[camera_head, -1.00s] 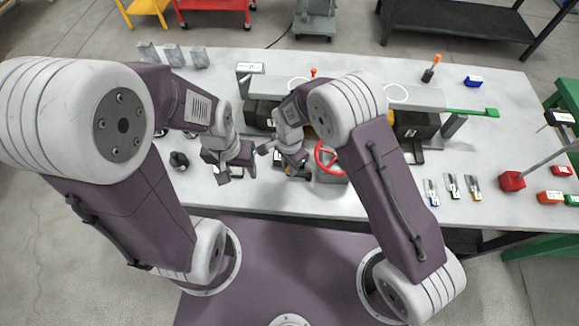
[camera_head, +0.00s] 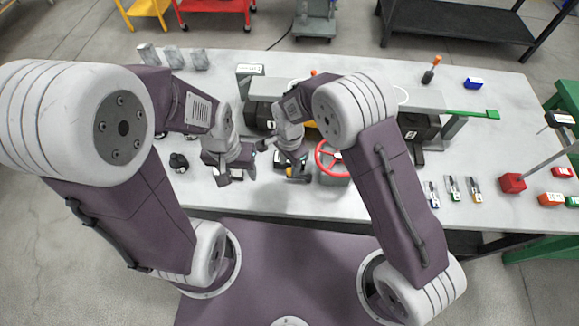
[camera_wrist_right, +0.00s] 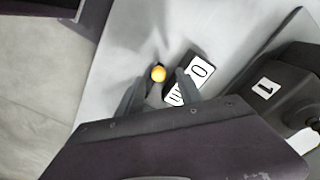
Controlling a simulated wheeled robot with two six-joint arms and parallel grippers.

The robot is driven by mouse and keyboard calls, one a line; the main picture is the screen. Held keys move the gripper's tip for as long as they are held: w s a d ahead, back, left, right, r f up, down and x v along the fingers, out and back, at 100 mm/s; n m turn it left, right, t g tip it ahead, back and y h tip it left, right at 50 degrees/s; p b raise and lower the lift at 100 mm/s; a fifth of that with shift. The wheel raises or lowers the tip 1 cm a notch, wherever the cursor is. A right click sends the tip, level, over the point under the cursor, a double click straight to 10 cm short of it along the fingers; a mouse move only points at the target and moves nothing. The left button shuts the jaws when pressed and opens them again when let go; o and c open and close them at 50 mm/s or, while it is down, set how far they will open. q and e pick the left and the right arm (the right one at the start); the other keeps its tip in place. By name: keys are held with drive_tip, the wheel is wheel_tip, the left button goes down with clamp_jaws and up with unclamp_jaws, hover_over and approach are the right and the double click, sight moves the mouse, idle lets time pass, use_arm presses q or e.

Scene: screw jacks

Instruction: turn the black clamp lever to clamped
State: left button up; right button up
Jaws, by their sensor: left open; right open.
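A black piece (camera_head: 299,180), which looks like the clamp lever, shows just below my right gripper (camera_head: 286,157) in the head view. The gripper and wrist hide part of it. In the right wrist view, a yellow round knob (camera_wrist_right: 158,73) shows between the two open fingertips of my right gripper (camera_wrist_right: 160,82). I cannot tell if the fingers touch it. A black plate with white labels (camera_wrist_right: 202,70), one reading 0, lies beside the right-hand finger. My left gripper (camera_head: 234,166) is open and empty, to the left of the right gripper above the table.
A red handwheel (camera_head: 330,158) stands right of my right gripper. A black block (camera_wrist_right: 290,85) labelled 1 is at the right in the wrist view. A black knob (camera_head: 179,161) sits left of my left gripper.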

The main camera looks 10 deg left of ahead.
wheel_tip(320, 180, up, 7)
drive_tip(key=shift+d+f, duration=0.1)
drive_tip(key=shift+f, duration=0.05)
idle(0.4)
drive_tip(key=w+d+r+m+t, duration=0.15)
drive_tip(key=d+r, duration=0.25)
drive_tip(key=d, duration=0.4)
drive_tip(key=w+d+r+m, duration=0.1)
drive_tip(key=d+r+m, duration=0.15)
drive_tip(key=d, duration=0.45)
drive_tip(key=s+d+f+n, duration=0.2)
drive_tip(key=s+d+n, duration=0.7)
drive_tip(key=s+n, duration=0.3)
drive_tip(key=shift+s+f, duration=0.3)
drive_tip(key=shift+f, duration=0.1)
